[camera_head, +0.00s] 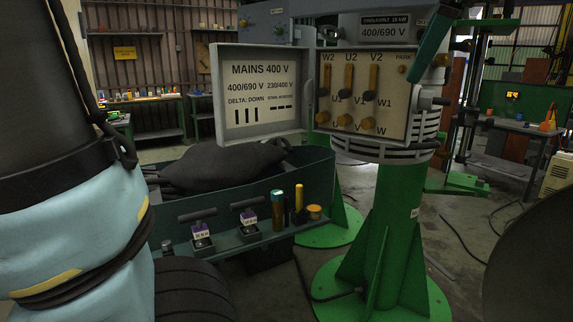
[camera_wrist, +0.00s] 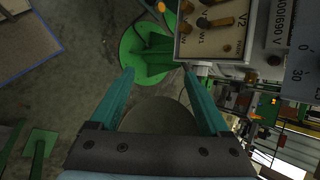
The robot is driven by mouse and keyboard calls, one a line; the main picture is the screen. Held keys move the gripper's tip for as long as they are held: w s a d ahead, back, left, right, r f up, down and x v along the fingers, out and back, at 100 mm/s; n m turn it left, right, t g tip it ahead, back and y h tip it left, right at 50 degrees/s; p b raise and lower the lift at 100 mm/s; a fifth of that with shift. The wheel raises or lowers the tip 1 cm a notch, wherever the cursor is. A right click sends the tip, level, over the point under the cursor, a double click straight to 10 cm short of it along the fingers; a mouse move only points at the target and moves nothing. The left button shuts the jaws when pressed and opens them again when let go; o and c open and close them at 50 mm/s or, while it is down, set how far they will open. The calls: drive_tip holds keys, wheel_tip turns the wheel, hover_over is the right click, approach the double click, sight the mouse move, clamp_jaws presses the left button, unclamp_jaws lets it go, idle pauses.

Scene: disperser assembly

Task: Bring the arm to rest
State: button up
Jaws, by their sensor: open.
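My gripper (camera_wrist: 158,78) shows in the wrist view with its two green fingers spread apart and nothing between them. Beyond the fingers are the concrete floor and a round green foot (camera_wrist: 150,55). The terminal box (camera_wrist: 212,35) lies above and right of the fingers there, and I cannot tell how far off. In the head view the terminal box (camera_head: 354,97) has brass links standing upright between its studs. Its lid (camera_head: 262,92) hangs open to the left, with a "MAINS 400 V" label. A teal piece at its upper right may be a finger of mine.
A green tray (camera_head: 345,221) beside the green column (camera_head: 400,220) carries a black bag (camera_head: 222,166), two purple-labelled items, a teal-capped cylinder (camera_head: 278,208) and a yellow-handled tool (camera_head: 299,200). Workbenches stand at the back. Cables lie on the floor, which has open room at right.

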drive_tip(key=w+a+f+n+g, duration=0.2)
drive_tip(key=w+a+f+n, duration=0.15)
drive_tip(key=f, duration=0.35)
drive_tip(key=w+a+f+n+g+y, duration=0.1)
drive_tip(key=w+a+f+n, duration=0.25)
drive_tip(key=f, duration=0.35)
drive_tip(key=w+a+f+n+g, duration=0.2)
drive_tip(key=w+a+f+n, duration=0.15)
drive_tip(key=f, duration=0.45)
drive_tip(key=s+a+f+n+g+h, duration=0.1)
drive_tip(key=a+f+n, duration=1.1)
drive_tip(key=a+f, duration=0.1)
drive_tip(key=shift+s+a+f+g, duration=0.25)
drive_tip(key=shift+s+a+g, duration=0.15)
drive_tip(key=shift+a, duration=0.5)
